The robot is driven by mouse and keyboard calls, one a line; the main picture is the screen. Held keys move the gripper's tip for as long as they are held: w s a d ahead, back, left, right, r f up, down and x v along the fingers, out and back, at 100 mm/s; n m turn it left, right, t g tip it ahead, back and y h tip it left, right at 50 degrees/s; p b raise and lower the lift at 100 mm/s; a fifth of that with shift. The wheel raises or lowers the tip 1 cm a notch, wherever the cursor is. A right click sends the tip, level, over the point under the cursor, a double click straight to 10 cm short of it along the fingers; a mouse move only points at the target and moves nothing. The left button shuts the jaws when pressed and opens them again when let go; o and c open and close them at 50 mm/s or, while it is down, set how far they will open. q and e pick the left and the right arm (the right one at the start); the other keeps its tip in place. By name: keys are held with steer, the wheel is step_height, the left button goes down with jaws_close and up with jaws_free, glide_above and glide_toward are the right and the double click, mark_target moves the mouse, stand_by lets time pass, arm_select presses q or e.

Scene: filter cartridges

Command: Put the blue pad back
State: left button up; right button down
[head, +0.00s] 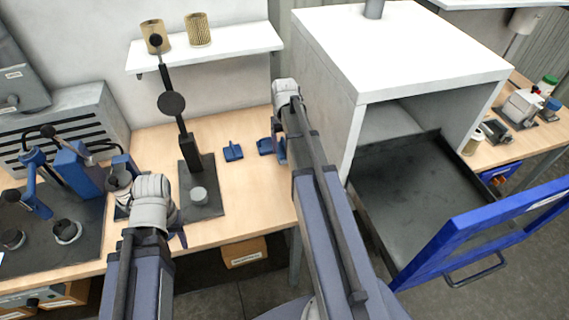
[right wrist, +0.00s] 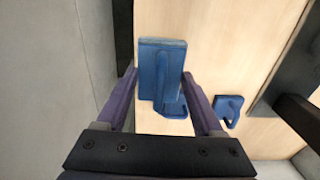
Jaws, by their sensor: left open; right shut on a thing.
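A blue pad (right wrist: 162,62) with a blue handle-like part is between the fingers of my right gripper (right wrist: 159,84) in the right wrist view. My right gripper is shut on it. In the head view the same pad (head: 265,146) shows beside my right gripper (head: 279,150), partly hidden by it. I cannot tell whether it touches the table. A second, smaller-looking blue piece (head: 233,151) lies on the table to its left; it also shows in the right wrist view (right wrist: 229,110). My left gripper (head: 148,218) is open, over the table's left part, its fingers mostly hidden.
A black stand (head: 205,165) with an upright lever is left of the blue pieces. A white cabinet (head: 325,85) stands right of my right gripper, its blue-framed door (head: 480,235) open. A shelf (head: 235,47) holds two tan cartridges (head: 198,30). Dark fixtures (head: 65,230) fill the table's left.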

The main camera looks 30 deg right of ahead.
mark_target(284, 142)
steer(key=shift+f+b, duration=2.55)
steer(key=shift+f, duration=0.65)
steer(key=shift+r, duration=0.15)
jaws_free()
step_height(284, 142, up, 12)
steer(key=p, duration=1.2)
